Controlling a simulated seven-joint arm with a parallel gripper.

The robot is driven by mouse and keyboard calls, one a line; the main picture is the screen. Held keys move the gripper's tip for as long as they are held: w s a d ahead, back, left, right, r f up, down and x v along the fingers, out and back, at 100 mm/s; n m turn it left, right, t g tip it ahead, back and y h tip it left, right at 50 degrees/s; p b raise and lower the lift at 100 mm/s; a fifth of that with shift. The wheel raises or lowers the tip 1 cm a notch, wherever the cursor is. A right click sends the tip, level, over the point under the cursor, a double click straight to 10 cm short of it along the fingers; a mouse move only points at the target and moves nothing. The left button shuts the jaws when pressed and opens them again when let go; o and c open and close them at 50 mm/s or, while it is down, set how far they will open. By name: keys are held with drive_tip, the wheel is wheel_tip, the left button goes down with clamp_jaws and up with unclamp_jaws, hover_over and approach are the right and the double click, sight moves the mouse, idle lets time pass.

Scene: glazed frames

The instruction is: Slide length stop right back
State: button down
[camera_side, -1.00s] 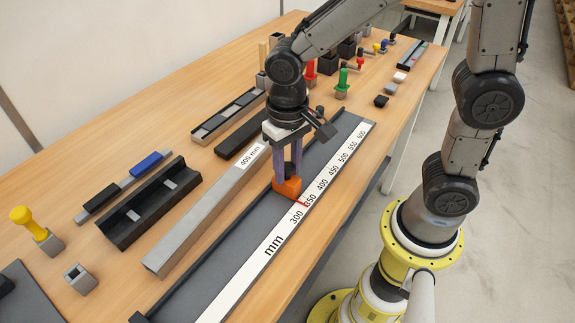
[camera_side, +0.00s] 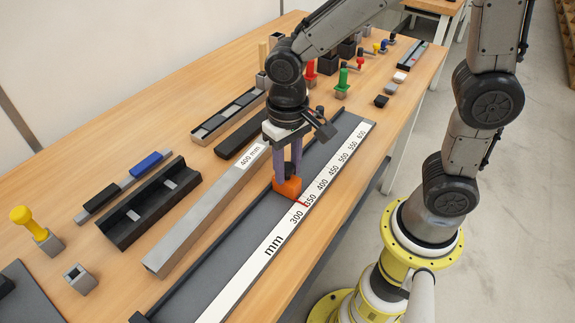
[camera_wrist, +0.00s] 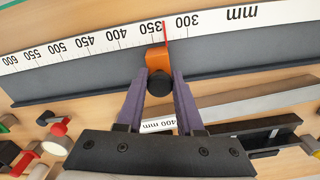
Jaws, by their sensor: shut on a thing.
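The length stop is an orange block (camera_side: 287,190) with a red pointer, seated on the dark grey rail (camera_side: 205,262) beside the white mm scale (camera_side: 250,281). In the wrist view the orange stop (camera_wrist: 158,57) has a black round knob (camera_wrist: 160,83) between the two purple fingers. My gripper (camera_side: 286,177) points down and is shut on the stop. The red pointer (camera_wrist: 165,33) reads between 300 and 350, a little nearer 350. The stop's underside is hidden.
A long grey bar (camera_side: 205,222) labelled 400 mm lies alongside the rail. Black trays (camera_side: 150,205) and a yellow-handled piece (camera_side: 36,230) lie further left. Red- and green-handled pieces stand beyond my gripper. The rail is clear on both sides of the stop.

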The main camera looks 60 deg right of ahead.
drive_tip(key=d, duration=2.9)
drive_tip(key=shift+d+r, duration=0.1)
drive_tip(key=shift+d, duration=0.2)
drive_tip(key=c, duration=0.8)
unclamp_jaws()
drive_tip(key=shift+o, duration=1.2)
wheel_tip(320, 180, up, 14)
drive_tip(key=shift+f, duration=0.15)
